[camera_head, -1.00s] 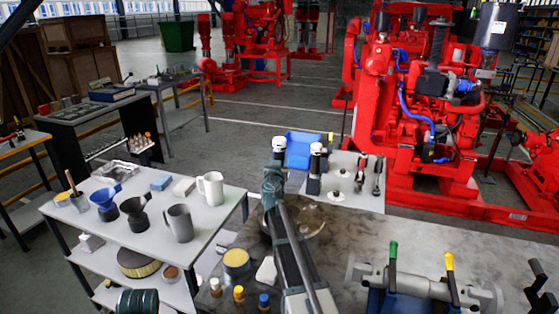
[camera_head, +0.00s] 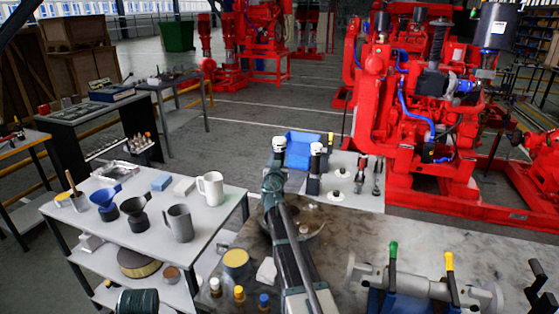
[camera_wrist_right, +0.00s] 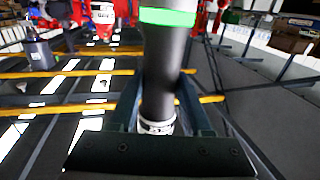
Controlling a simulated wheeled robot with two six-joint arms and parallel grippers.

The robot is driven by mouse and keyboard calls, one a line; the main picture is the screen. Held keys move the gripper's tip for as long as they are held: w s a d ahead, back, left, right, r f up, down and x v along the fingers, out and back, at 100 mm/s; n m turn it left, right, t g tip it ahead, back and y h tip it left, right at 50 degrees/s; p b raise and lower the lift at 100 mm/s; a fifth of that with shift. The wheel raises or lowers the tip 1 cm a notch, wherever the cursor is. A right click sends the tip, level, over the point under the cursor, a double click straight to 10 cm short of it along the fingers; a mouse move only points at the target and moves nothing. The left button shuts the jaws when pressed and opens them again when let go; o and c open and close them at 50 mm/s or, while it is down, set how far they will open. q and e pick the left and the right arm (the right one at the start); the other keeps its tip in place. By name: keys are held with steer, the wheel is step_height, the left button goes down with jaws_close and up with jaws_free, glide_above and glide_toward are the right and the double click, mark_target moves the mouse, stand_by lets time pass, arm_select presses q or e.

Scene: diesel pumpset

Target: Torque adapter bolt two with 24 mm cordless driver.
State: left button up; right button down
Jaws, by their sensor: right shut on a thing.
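My right gripper (camera_head: 273,182) is over the back edge of the brown bench, at the end of the arm that rises from the bottom middle. It is shut on a black cylindrical tool with a white top (camera_head: 279,144). In the right wrist view the gripper (camera_wrist_right: 157,128) clasps this tool (camera_wrist_right: 165,70), which shows a green band and a white ring. A similar white-topped black tool (camera_head: 315,165) stands on the pale board to its right. I cannot read a size on either. I cannot single out adapter bolt two.
The brown bench (camera_head: 440,220) carries a round metal plate (camera_head: 312,222), partly behind my arm, and a pipe fixture (camera_head: 420,280) with green- and yellow-tipped handles. A blue bin (camera_head: 303,146) lies behind the held tool. A red pumpset (camera_head: 415,150) stands beyond. A white cart (camera_head: 140,235) is left.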

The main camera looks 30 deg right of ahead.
mark_target(279, 149)
steer(key=shift+f+b, duration=0.25)
steer(key=shift+b, duration=0.05)
stand_by(0.7)
steer(key=shift+r, duration=0.15)
stand_by(0.4)
steer(key=shift+r+p, duration=2.6)
steer(key=shift+p, duration=0.15)
